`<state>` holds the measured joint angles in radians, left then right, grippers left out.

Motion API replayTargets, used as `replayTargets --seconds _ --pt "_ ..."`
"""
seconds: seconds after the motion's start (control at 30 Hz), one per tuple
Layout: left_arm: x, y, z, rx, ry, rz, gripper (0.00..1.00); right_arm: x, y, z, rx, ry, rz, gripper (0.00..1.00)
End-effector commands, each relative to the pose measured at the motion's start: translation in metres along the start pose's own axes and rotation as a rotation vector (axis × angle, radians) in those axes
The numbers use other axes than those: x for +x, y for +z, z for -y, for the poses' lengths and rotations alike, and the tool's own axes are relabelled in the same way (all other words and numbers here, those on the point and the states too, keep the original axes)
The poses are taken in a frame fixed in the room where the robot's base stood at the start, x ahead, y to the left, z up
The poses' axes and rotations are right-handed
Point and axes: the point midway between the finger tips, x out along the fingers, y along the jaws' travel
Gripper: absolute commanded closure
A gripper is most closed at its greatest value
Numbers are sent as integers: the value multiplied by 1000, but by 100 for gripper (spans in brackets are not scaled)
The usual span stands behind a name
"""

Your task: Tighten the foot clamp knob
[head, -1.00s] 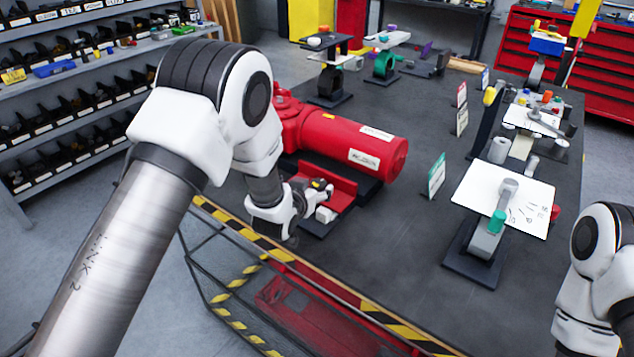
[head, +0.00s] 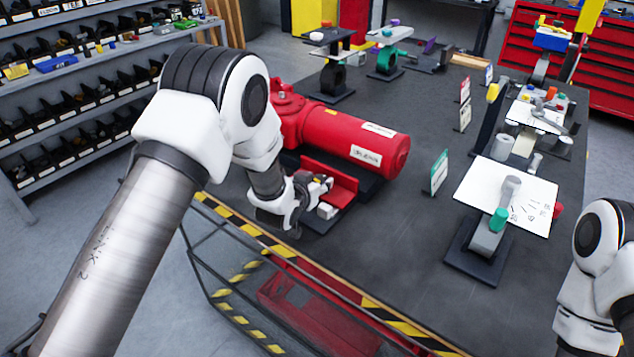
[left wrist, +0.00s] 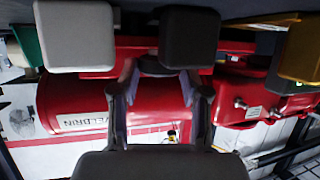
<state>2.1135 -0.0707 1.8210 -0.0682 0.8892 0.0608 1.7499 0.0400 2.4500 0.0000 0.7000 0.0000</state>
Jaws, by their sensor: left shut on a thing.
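The red valve actuator (head: 350,145) lies on the dark bench, with a red foot clamp bracket (head: 330,182) in front of it. My left gripper (head: 322,184) is at this bracket. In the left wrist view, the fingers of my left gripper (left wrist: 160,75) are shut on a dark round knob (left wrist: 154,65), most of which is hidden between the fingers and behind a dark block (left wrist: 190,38). The actuator's red body (left wrist: 70,100) shows behind the fingers. My right arm shows at the right edge of the head view, but its gripper is out of view.
A small pale block (head: 327,210) sits beside the bracket. A stand with a white plate (head: 530,200) and a green sign (head: 439,172) stand to the right. Striped yellow-black edging (head: 240,228) runs along the bench's front. The middle of the bench is clear.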

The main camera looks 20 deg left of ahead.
Motion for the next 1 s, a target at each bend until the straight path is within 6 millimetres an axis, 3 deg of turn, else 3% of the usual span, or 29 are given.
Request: replayTargets --seconds 0.37,1.0 --pt "1 0 7 88 216 -2 89 5 0 0 0 0 0 100" --pt "4 -2 13 268 644 1 89 -18 0 0 0 0 0 100"
